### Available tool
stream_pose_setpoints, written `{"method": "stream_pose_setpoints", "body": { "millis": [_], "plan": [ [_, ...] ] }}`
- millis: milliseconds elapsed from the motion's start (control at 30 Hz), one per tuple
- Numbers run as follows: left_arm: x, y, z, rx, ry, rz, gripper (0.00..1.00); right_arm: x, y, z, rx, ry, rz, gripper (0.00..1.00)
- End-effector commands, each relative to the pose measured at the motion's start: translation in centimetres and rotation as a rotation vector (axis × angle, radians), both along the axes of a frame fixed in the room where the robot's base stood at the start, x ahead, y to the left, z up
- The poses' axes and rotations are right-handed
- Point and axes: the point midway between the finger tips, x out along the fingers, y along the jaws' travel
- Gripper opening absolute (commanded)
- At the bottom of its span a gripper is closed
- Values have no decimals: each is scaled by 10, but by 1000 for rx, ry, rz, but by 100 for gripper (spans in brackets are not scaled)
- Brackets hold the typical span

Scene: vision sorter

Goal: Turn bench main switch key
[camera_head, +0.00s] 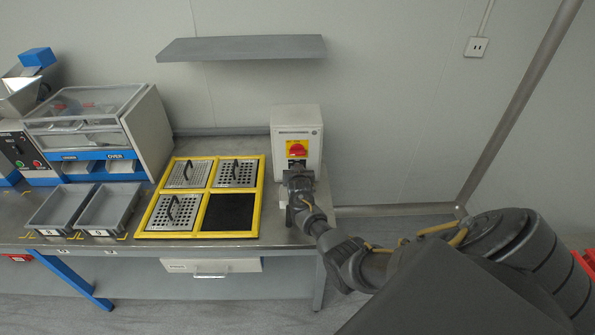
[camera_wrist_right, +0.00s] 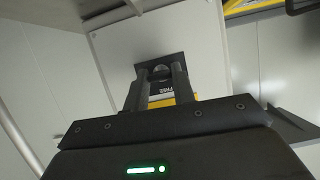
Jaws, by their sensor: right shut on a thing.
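A white switch box (camera_head: 309,145) stands at the back right of the bench, with a red rotary knob (camera_head: 298,148) on a yellow plate on its front. My right gripper (camera_head: 297,172) is at the box front just below the knob. In the right wrist view its fingertips (camera_wrist_right: 161,73) meet at a dark square plate (camera_wrist_right: 176,59) on the box's white face (camera_wrist_right: 115,50). The jaws are shut on a small part there, taken to be the key, which the fingers mostly hide. A yellow label shows between the fingers. My left gripper is not in view.
A yellow frame (camera_head: 206,187) with perforated plates and one black square lies left of the box. Two grey trays (camera_head: 108,210) and a sorter machine (camera_head: 150,130) are farther left. A grey shelf (camera_head: 240,48) hangs above.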

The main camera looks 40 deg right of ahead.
Motion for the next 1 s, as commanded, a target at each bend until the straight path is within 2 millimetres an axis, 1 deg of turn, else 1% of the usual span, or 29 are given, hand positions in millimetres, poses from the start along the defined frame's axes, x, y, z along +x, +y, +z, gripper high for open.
{"method": "stream_pose_setpoints", "body": {
  "millis": [267,667,700,833,1000],
  "plan": [
    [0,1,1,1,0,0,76,-1,0,-2,-41,34,-1,3],
    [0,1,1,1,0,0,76,-1,0,-2,-44,37,-1,3],
    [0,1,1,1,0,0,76,-1,0,-2,-44,37,-1,29],
    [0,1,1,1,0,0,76,0,0,-1,-44,36,0,46],
    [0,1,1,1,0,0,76,0,1,-1,-44,35,0,47]
  ]
}}
